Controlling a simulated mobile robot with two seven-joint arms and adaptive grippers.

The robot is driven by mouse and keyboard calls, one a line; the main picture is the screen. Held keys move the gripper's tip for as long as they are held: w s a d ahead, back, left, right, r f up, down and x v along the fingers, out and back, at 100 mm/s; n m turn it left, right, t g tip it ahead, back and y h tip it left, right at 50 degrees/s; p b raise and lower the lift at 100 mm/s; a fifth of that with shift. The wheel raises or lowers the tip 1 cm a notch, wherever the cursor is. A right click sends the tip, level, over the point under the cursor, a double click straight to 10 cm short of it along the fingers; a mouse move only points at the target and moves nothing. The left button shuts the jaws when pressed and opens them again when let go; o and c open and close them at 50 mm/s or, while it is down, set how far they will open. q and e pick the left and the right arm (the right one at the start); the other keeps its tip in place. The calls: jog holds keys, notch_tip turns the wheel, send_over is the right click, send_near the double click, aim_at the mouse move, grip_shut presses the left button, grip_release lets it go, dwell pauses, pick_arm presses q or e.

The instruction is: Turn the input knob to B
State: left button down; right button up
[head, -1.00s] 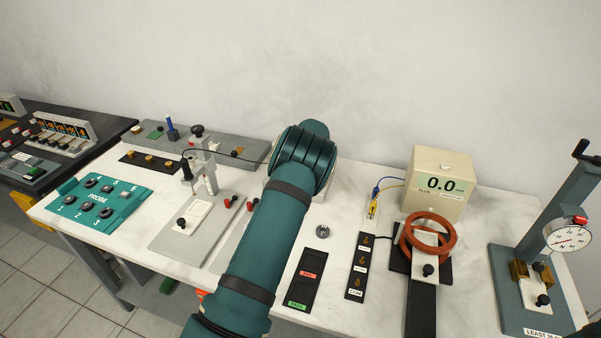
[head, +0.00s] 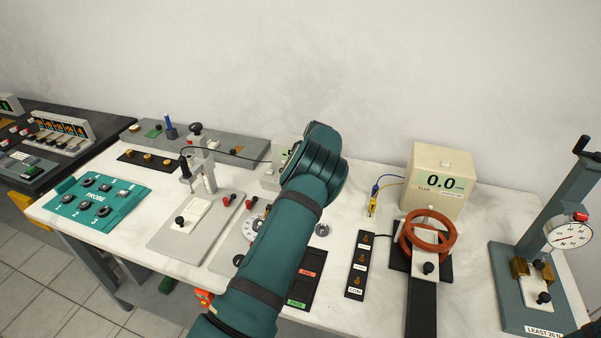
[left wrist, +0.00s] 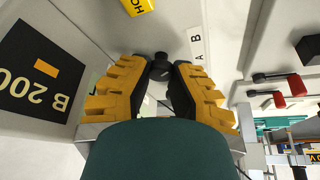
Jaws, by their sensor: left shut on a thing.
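In the left wrist view my left gripper (left wrist: 160,75) has its yellow-and-black fingers closed on a small black knob (left wrist: 159,64). Whether the knob points at A or B cannot be told. In the head view my left arm covers the gripper and the knob; part of a pale box (head: 283,155) shows behind the arm. My right gripper is in neither view.
A grey plate with a slide and probe post (head: 190,225) and a teal PROBE panel (head: 98,200) stand left of the arm. A cream meter (head: 438,182) reading 0.0, orange coil (head: 428,250) and gauge stand (head: 530,285) are at the right. Red-tipped levers (left wrist: 290,85) show beside the gripper.

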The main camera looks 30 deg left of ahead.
pick_arm(q)
jog(key=shift+s+f, duration=0.1)
jog(key=shift+f, duration=0.05)
jog(key=c, duration=1)
grip_release()
jog(key=shift+a, duration=0.15)
jog(key=v, duration=1.2)
